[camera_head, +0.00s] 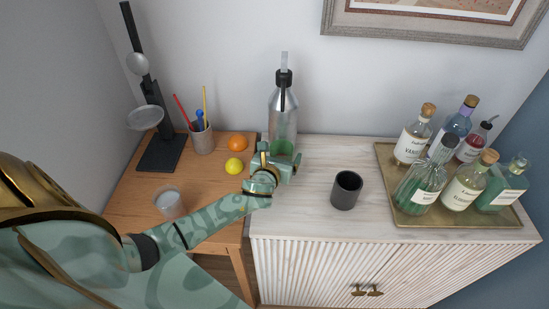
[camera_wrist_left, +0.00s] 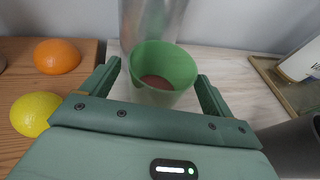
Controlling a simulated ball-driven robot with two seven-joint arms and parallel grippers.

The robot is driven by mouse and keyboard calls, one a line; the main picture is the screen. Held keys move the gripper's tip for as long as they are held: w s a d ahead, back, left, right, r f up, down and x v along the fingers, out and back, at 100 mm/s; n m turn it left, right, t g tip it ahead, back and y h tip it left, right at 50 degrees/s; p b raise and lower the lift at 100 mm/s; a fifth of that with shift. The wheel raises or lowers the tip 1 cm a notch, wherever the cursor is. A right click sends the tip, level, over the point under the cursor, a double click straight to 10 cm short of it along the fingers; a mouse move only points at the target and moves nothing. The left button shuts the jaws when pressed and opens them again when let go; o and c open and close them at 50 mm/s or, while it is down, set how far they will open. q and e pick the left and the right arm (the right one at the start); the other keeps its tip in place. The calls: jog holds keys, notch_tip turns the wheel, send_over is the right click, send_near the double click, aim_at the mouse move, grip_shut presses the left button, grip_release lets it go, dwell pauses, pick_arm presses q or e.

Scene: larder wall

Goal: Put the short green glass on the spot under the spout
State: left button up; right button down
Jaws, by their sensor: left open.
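The short green glass (camera_wrist_left: 165,66) stands upright between the fingers of my left gripper (camera_wrist_left: 158,80) in the left wrist view. A small gap shows on each side of it, and a reddish-brown round patch shows at its bottom. In the head view the green glass (camera_head: 283,147) is at the front foot of the silver siphon bottle (camera_head: 283,104), partly hidden by my left gripper (camera_head: 279,155). My left gripper is open around the glass. The siphon has a black head with a spout. The spot under the spout cannot be made out separately. My right gripper is not in view.
A dark cup (camera_head: 346,190) stands to the right on the white cabinet (camera_head: 310,215). A tray (camera_head: 489,226) of several bottles lies farther right. On the wooden table are an orange (camera_head: 238,143), a lemon (camera_head: 234,166), a pen cup (camera_head: 202,139), a clear glass (camera_head: 169,202) and a black stand (camera_head: 161,152).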

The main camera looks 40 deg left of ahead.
pick_arm(q)
jog(key=p+v, duration=0.2)
jog(key=v, duration=0.8)
jog(key=shift+s+r, duration=0.2)
jog(key=shift+s, duration=0.05)
